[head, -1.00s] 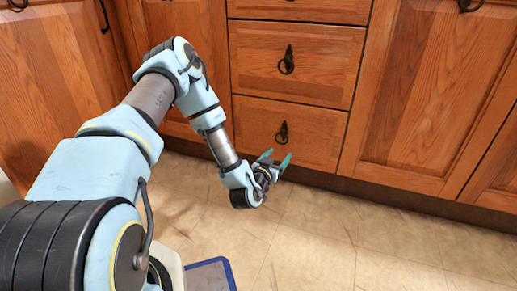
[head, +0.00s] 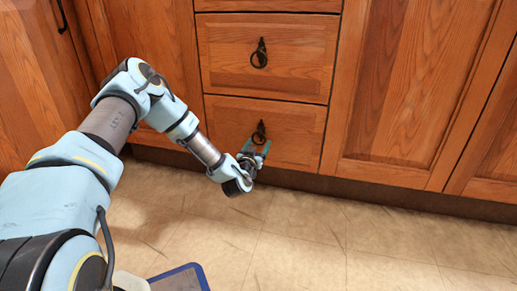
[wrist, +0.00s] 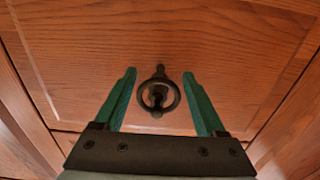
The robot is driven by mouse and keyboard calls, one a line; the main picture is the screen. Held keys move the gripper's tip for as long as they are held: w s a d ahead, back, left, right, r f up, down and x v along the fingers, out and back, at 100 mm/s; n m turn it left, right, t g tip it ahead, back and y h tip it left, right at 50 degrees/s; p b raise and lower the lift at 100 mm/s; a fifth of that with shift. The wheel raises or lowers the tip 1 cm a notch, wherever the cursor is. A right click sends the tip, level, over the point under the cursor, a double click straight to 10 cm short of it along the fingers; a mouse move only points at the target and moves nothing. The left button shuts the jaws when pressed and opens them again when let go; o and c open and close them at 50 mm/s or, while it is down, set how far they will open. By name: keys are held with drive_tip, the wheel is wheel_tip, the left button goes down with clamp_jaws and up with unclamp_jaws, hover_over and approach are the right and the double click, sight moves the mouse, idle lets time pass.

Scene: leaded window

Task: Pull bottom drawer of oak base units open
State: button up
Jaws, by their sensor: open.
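The bottom drawer (head: 290,140) of the oak base units is shut, flush with the cabinet front. Its dark ring handle (head: 259,131) hangs at the middle of the front. In the wrist view the ring handle (wrist: 158,94) shows between the two teal fingers. My gripper (head: 256,149) is open, low in front of the bottom drawer, its fingers pointing at the handle. In the wrist view my gripper (wrist: 158,85) has a finger on each side of the ring, with a gap on both sides. I cannot tell how far the fingertips are from the wood.
A shut drawer (head: 300,60) with its own ring handle is directly above. Cabinet doors (head: 390,100) stand shut to the right. The tiled floor (head: 330,235) before the drawer is clear. A blue-edged mat (head: 188,268) lies at the bottom.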

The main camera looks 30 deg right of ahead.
drive_tip(key=shift+w+d, duration=0.2)
clamp_jaws()
idle(0.6)
idle(0.8)
